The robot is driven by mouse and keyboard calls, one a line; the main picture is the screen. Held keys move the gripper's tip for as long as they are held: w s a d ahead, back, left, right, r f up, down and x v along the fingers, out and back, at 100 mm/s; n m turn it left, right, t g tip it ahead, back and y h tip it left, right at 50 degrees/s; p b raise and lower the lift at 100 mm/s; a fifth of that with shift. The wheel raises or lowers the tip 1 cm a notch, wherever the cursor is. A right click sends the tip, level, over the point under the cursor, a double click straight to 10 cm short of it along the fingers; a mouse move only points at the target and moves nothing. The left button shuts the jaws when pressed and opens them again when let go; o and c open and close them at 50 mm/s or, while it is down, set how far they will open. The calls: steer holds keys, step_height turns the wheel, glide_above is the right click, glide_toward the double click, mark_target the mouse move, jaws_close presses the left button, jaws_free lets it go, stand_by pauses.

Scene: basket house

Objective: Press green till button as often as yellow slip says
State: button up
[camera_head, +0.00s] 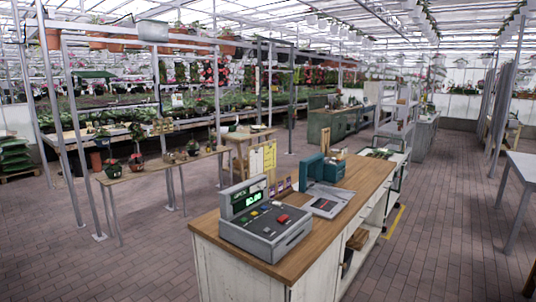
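A grey till (263,240) stands on the near end of a wooden-topped counter (345,190). Its raised display (246,199) shows lit green digits, too small to read surely. Its sloped top carries a larger red button (282,218) and several small coloured buttons. One small button (254,213) looks green, but the colour is hard to be sure of. Two yellow slips (257,162) hang upright behind the till; their writing is too small to read. My gripper is not in view.
A teal machine (313,170) and a grey flat device (326,203) sit farther along the counter. A narrow plant table (160,166) stands at left, a grey table (523,167) at right. Brick floor (120,265) is clear left of the counter and in the right aisle.

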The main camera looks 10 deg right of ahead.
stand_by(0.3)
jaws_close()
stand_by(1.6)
